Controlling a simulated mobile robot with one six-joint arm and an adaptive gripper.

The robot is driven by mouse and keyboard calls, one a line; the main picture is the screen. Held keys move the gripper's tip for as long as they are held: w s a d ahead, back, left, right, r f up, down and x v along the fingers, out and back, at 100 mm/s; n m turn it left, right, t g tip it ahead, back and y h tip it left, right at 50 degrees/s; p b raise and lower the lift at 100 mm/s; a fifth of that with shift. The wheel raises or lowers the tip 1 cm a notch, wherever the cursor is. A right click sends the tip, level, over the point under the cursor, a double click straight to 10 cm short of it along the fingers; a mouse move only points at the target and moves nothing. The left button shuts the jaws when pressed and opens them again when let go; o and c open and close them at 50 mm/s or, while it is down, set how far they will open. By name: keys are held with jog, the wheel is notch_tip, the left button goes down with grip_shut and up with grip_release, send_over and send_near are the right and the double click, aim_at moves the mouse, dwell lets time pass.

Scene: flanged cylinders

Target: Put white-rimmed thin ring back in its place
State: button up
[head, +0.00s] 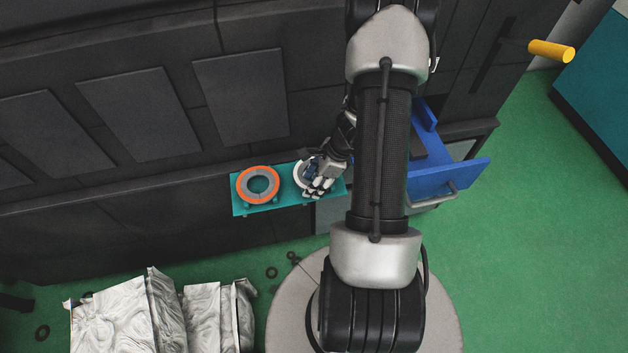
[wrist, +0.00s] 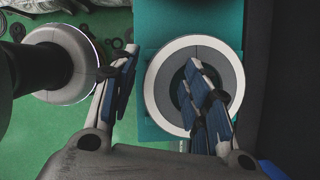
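The white-rimmed thin ring (head: 299,173) lies flat on a teal shelf (head: 240,209), partly hidden by my gripper (head: 314,184) in the head view. In the wrist view the ring (wrist: 155,85) shows a white outer edge, a grey inner band and a dark hole. My gripper (wrist: 160,60) is open in the wrist view. Its left finger is outside the ring's left side, past the shelf edge. Its right finger is over the hole and the right part of the ring. I cannot tell whether either finger touches it.
An orange-rimmed ring (head: 243,187) lies on the shelf left of the white-rimmed one. A dark panelled wall (head: 150,190) runs behind the shelf. A blue open drawer (head: 430,182) is at the right. Crumpled silvery bags (head: 120,315) and small dark rings (head: 271,272) are on the green floor.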

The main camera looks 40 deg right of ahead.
dwell(0.3)
jog(key=p+v, duration=0.5)
jog(key=v, duration=0.7)
jog(key=shift+r, duration=0.15)
jog(key=w+a+r+n+h, duration=0.1)
jog(key=w+a+r+n, duration=0.1)
jog(key=a+r+n, duration=0.75)
jog(key=w+a+r+n+h, duration=0.1)
jog(key=a+r+n, duration=0.55)
jog(key=r, duration=0.55)
jog(key=s+a+r+n+t+h, duration=0.1)
jog(key=s+a+r+n+t, duration=0.2)
jog(key=s+a+r+n, duration=0.6)
jog(key=shift+n+g, duration=0.6)
jog(key=shift+n, duration=0.3)
jog(key=f+b, duration=0.1)
jog(key=s+f+b, duration=0.1)
jog(key=f, duration=0.1)
jog(key=f+b, duration=0.1)
jog(key=f, duration=0.1)
jog(key=shift+s+d+f, duration=0.1)
jog(key=shift+s+f, duration=0.1)
jog(key=shift+s, duration=0.2)
